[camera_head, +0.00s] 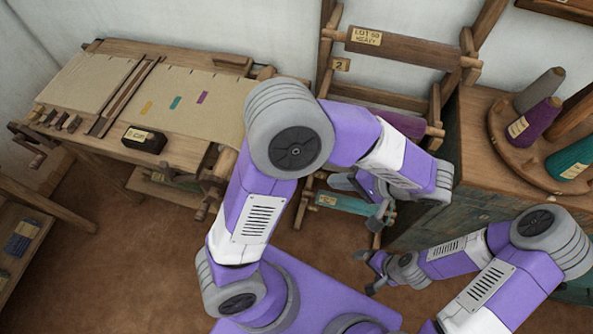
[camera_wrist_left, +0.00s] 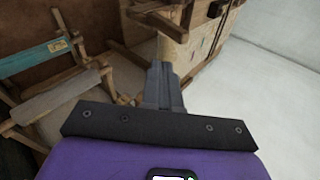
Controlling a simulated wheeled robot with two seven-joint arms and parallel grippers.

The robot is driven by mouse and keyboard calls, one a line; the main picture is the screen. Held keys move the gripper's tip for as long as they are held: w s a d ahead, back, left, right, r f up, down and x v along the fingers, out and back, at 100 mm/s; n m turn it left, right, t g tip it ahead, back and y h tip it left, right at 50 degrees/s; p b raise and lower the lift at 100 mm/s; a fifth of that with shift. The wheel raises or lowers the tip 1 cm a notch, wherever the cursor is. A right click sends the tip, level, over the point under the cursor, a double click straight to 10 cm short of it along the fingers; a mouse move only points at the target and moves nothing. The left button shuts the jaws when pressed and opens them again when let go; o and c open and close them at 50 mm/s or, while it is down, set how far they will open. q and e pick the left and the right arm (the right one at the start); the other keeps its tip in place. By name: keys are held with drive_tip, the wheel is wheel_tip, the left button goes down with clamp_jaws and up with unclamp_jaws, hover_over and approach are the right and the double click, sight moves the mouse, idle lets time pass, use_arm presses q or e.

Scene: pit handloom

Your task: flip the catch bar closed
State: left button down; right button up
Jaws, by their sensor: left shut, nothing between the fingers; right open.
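The wooden handloom (camera_head: 185,145) stands at the left in the head view, with cream cloth across its top. I cannot make out the catch bar for certain; my left arm hides part of the loom's right end. My left gripper (camera_head: 342,182) is shut and empty, right of the loom. In the left wrist view its closed fingers (camera_wrist_left: 163,84) are in front of the wooden loom parts (camera_wrist_left: 172,50); I cannot tell whether they touch. My right gripper (camera_head: 371,273) is open and empty, low at the right of the loom.
A rack holds a brown roll (camera_head: 400,47) and a teal roll (camera_head: 345,203); the teal roll also shows in the left wrist view (camera_wrist_left: 35,58). A wooden cabinet (camera_head: 470,110) with yarn cones (camera_head: 534,120) stands right. The brown floor (camera_head: 130,260) is clear at lower left.

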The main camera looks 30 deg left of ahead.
use_arm(q)
drive_tip(key=a+r+b+x, duration=0.1)
drive_tip(key=r+x, duration=0.1)
drive_tip(key=x, duration=1)
drive_tip(key=shift+a+f, duration=0.2)
drive_tip(key=shift+a, duration=0.5)
drive_tip(key=shift+r, duration=0.1)
